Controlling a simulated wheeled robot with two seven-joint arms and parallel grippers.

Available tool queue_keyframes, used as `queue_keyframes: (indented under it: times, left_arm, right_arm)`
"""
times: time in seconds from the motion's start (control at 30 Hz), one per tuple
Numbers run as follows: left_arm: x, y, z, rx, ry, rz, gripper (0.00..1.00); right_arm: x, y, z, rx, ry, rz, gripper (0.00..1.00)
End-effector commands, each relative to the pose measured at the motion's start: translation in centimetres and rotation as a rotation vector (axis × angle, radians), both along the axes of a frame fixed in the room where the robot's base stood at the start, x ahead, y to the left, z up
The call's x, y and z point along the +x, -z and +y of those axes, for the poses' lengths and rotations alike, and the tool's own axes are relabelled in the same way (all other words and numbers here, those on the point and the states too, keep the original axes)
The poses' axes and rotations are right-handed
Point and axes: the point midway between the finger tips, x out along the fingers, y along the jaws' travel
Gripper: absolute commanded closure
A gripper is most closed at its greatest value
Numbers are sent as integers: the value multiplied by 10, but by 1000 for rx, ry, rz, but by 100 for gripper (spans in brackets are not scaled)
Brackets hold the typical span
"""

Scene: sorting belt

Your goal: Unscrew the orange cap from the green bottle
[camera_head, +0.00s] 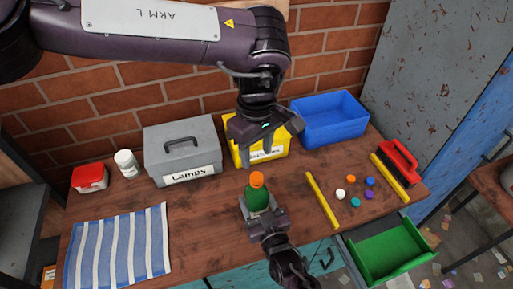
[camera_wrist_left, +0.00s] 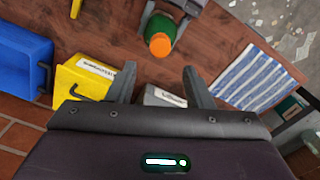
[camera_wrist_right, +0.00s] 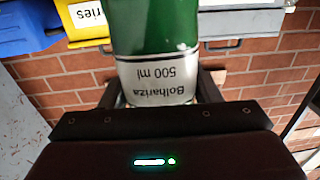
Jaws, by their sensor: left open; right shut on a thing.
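The green bottle (camera_head: 257,199) stands on the wooden table with the orange cap (camera_head: 257,180) on its top. In the right wrist view its green body (camera_wrist_right: 155,28) and white label (camera_wrist_right: 157,78) fill the middle, between the fingers. My right gripper (camera_head: 257,213) is shut on the bottle's lower part from the front. My left gripper (camera_head: 266,140) is open and empty, above and behind the bottle. In the left wrist view the orange cap (camera_wrist_left: 160,44) lies beyond the open fingers (camera_wrist_left: 155,85), apart from them.
Behind stand a grey "Lamps" box (camera_head: 182,150), a yellow bin (camera_head: 272,152) and a blue bin (camera_head: 330,118). Yellow bars (camera_head: 322,200), loose caps (camera_head: 355,202) and a red brush (camera_head: 399,160) lie right. A striped cloth (camera_head: 118,247) lies left.

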Motion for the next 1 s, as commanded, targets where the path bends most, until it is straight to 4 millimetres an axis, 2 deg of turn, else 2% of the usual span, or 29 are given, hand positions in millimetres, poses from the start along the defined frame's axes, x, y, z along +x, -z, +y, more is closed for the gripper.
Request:
queue_keyframes:
  times: [0.17, 0.4, 0.6, 0.97, 1.0]
  left_arm:
    - [-1, 15, 1, 2, 26, 3, 54]
    - [-1, 53, 0, 2, 24, 3, 54]
    - [-1, 75, 0, 2, 23, 3, 54]
    - [0, 80, 0, 1, 22, 0, 54]
    - [0, 80, 0, 1, 22, 0, 57]
  right_arm:
    - [0, 0, 0, 0, 0, 1, 100]
    - [0, 0, 0, 0, 0, 0, 100]
    - [0, 0, 0, 0, 0, 0, 100]
    - [0, 0, 0, 0, 0, 0, 100]
    - [0, 0, 0, 0, 0, 0, 100]
